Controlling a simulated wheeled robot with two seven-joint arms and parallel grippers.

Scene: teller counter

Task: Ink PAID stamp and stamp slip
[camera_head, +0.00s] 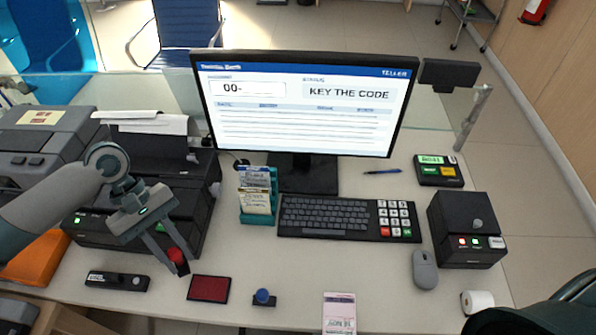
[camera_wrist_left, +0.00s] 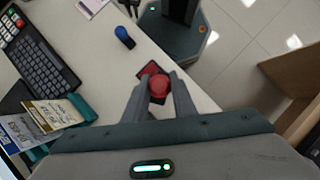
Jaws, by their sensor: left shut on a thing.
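My left gripper (camera_head: 176,264) is shut on a red-knobbed stamp (camera_head: 175,255) with a dark base, held above the counter just left of the red ink pad (camera_head: 209,289). In the left wrist view the stamp's red knob (camera_wrist_left: 159,86) sits between the two fingers, with part of the red pad (camera_wrist_left: 148,70) showing beyond it. A blue-knobbed stamp (camera_head: 263,297) stands to the right of the pad. A printed slip (camera_head: 339,313) lies at the counter's front edge, further right. My right gripper is not in view.
A black stapler-like device (camera_head: 117,281) lies left of the pad. A dark printer (camera_head: 150,205) stands behind my left gripper. A teal card holder (camera_head: 258,196), keyboard (camera_head: 340,217), mouse (camera_head: 425,269) and monitor (camera_head: 305,105) occupy the middle and right. Bare counter surrounds the pad and slip.

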